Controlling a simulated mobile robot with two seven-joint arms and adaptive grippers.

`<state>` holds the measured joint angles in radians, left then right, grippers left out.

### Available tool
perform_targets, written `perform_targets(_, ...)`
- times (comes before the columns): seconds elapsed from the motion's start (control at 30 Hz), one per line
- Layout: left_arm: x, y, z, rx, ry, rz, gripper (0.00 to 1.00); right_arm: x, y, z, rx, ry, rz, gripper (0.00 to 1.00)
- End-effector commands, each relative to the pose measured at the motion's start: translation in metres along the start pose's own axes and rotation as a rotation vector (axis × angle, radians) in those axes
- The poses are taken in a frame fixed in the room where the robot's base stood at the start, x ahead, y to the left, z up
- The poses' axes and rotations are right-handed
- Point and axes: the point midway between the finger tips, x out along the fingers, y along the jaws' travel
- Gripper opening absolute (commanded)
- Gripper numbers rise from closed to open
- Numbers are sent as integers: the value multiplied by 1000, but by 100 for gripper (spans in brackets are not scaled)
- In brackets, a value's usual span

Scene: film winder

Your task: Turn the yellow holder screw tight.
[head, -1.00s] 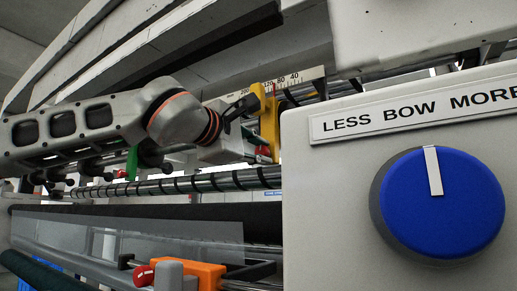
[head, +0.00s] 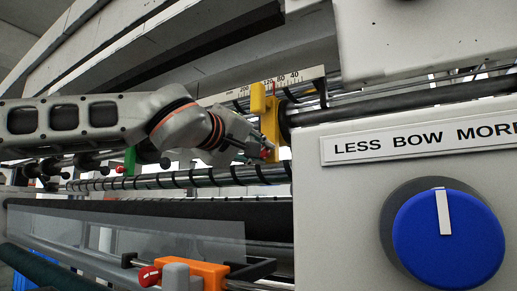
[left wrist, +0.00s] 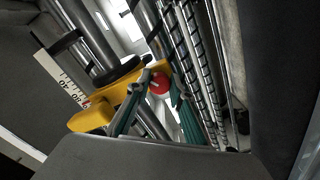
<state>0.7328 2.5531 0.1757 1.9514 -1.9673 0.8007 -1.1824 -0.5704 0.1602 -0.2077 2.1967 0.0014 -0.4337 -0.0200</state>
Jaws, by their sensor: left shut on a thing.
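The yellow holder (head: 271,128) hangs at the scale rail in the middle of the head view, and it also shows in the left wrist view (left wrist: 97,108). Its screw has a red knob (head: 265,154). In the left wrist view the red knob (left wrist: 159,84) lies between my two gripper fingers. My left gripper (head: 258,148) reaches in from the left and is shut on this knob; the fingers (left wrist: 157,82) show on both sides of it. The threaded part of the screw is hidden. My right gripper is not in view.
A white scale (head: 290,80) runs behind the holder. A grey panel with a blue dial (head: 448,238) stands close on the right. Below are a banded roller (head: 215,177) and an orange holder (head: 205,272) with a red knob (head: 149,276). A green holder (head: 130,158) is farther left.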

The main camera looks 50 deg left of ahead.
Motion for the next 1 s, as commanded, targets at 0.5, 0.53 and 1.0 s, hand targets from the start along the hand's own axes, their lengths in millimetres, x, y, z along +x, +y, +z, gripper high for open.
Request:
perform_targets(0.5, 0, 0, 0, 85, 1, 1, 0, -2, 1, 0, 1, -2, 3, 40)
perform_targets(0.53, 0, 0, 0, 85, 1, 1, 0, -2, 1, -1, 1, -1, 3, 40)
perform_targets(1.0, 0, 0, 0, 83, 1, 0, 38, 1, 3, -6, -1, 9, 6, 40)
